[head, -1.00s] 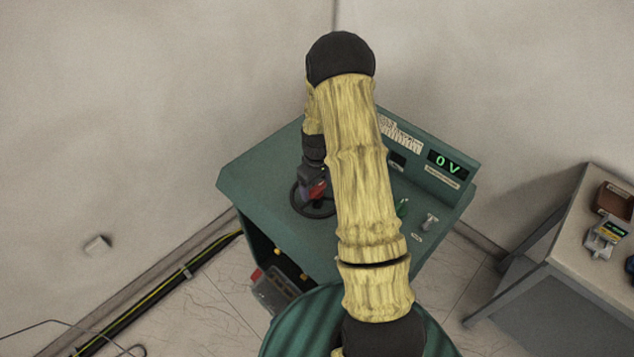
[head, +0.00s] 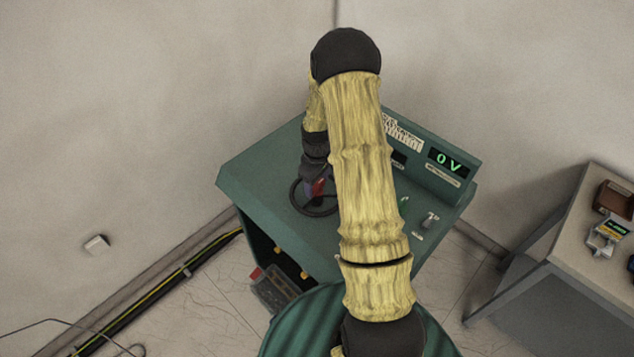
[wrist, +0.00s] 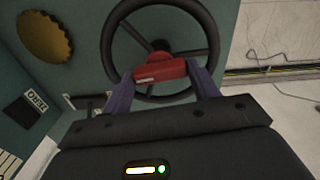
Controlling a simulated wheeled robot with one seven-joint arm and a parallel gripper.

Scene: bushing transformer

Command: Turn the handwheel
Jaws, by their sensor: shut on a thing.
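The black handwheel (head: 299,197) lies on the top of the green console, partly hidden by my arm and gripper in the head view. In the wrist view the handwheel (wrist: 206,20) shows its round rim and spokes. My gripper (wrist: 163,72) is at the wheel, with its two purple fingers on either side of a red piece (wrist: 160,70) with a small white label, over the near part of the wheel. The fingers are shut on this red piece. The gripper also shows small in the head view (head: 316,190).
The green console (head: 262,158) bears a display (head: 447,162) reading 0 V and a toggle switch (head: 430,219). A table (head: 562,232) with instruments stands at right. Cables (head: 185,272) run along the floor by the left wall. The wrist view shows a brass-coloured disc (wrist: 45,36).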

